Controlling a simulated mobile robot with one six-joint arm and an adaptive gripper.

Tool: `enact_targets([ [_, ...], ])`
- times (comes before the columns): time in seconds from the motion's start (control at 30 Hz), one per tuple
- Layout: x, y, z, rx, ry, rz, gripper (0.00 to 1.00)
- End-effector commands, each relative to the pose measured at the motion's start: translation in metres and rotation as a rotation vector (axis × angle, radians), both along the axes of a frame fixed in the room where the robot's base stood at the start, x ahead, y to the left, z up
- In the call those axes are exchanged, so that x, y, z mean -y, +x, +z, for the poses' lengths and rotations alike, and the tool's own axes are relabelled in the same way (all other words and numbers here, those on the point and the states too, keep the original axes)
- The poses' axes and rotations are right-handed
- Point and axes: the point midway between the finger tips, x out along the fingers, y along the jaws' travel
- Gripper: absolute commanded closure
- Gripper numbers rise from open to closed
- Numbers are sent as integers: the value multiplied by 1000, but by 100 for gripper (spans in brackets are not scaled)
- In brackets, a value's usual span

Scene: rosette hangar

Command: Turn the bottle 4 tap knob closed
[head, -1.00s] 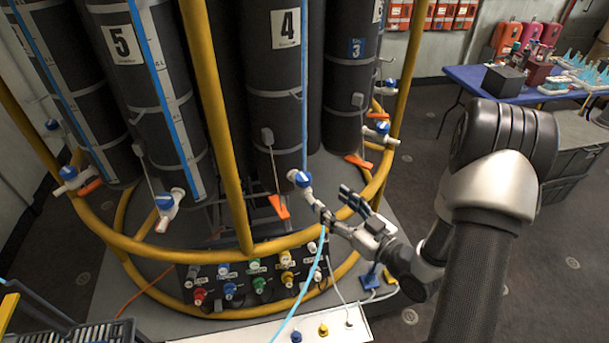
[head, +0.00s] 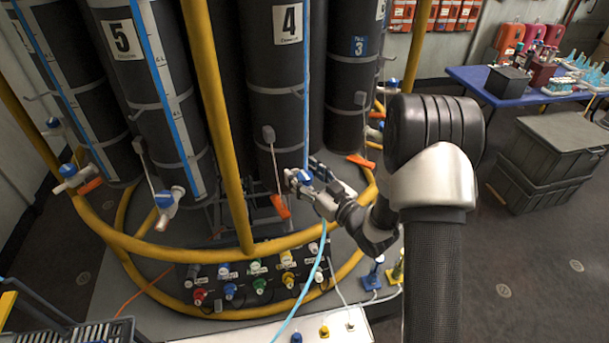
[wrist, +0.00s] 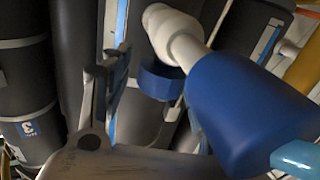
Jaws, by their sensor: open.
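Bottle 4 (head: 280,90) is a tall dark cylinder with a white "4" label in the head view. Its tap knob (head: 304,178) is blue and sits low on the front. My gripper (head: 303,181) is open at the tap, with its fingers around or right beside the knob; I cannot tell whether they touch it. In the wrist view, a white tap body (wrist: 175,35) carries a blue round part (wrist: 160,78), to the right of a dark finger. A large blue piece (wrist: 240,110) with a light blue hose end is close to the camera and hides much of the right side.
A yellow rail (head: 215,120) rises left of bottle 4 and a yellow hoop (head: 150,246) curves below the taps. A panel of coloured connectors (head: 255,282) lies beneath. A light blue hose (head: 314,270) hangs below my gripper. Bottle 5 (head: 125,55) stands left, bottle 3 (head: 352,80) right.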

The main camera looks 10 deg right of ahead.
Motion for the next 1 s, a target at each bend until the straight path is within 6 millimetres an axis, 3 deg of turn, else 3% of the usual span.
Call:
enact_targets([
  [0.7, 0, 0, 0, 0, 0, 0, 88],
  [1.0, -1, -1, -1, -1, 0, -31, 89],
])
